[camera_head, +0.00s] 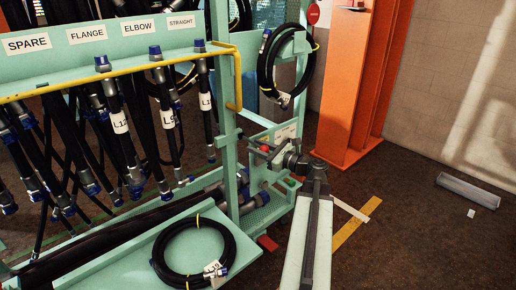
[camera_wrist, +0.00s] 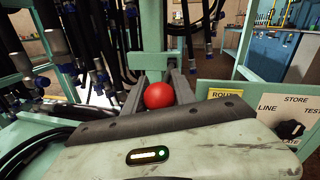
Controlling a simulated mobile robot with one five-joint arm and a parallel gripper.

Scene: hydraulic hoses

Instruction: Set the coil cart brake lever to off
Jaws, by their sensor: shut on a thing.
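A red ball knob (camera_wrist: 159,95), which looks like the end of the brake lever, sits between the two fingers of my gripper (camera_wrist: 158,92) in the wrist view. The gripper is shut on it. In the head view my gripper (camera_head: 268,152) is at the right end of the green coil cart (camera_head: 228,130), and a bit of red shows at its tip. The lever's shaft and any on or off marking are hidden, so I cannot tell its setting.
Labelled black hoses (camera_head: 118,120) hang left of my gripper. A coiled hose (camera_head: 195,245) lies on the cart's lower shelf. A panel (camera_wrist: 262,100) with a black selector knob (camera_wrist: 290,128) is at right in the wrist view. An orange column (camera_head: 350,80) stands behind; floor at right is mostly clear.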

